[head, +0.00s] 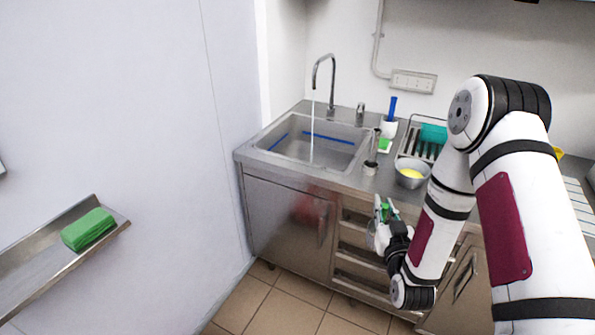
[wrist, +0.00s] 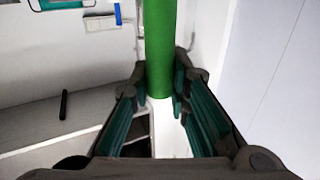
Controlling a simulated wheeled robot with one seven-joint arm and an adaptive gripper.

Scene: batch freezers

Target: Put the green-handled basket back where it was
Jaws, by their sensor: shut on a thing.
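The basket's green handle (wrist: 160,45) stands out as a thick green bar between my gripper's fingers (wrist: 162,92) in the wrist view. The fingers are shut on it. In the head view my gripper (head: 384,216) is low in front of the sink cabinet, with a bit of the green handle (head: 386,209) showing at its fingertips. A pale rounded shape beside the gripper may be the basket's body; it is small and mostly hidden, so I cannot tell its tilt.
A steel sink (head: 310,150) has water running from its tap (head: 330,85). On the counter stand a bowl with yellow contents (head: 411,174), a dish rack (head: 420,145) and a blue-handled brush (head: 391,108). Open shelves (head: 358,250) are below. A wall shelf (head: 45,245) holds folded green cloth (head: 88,229).

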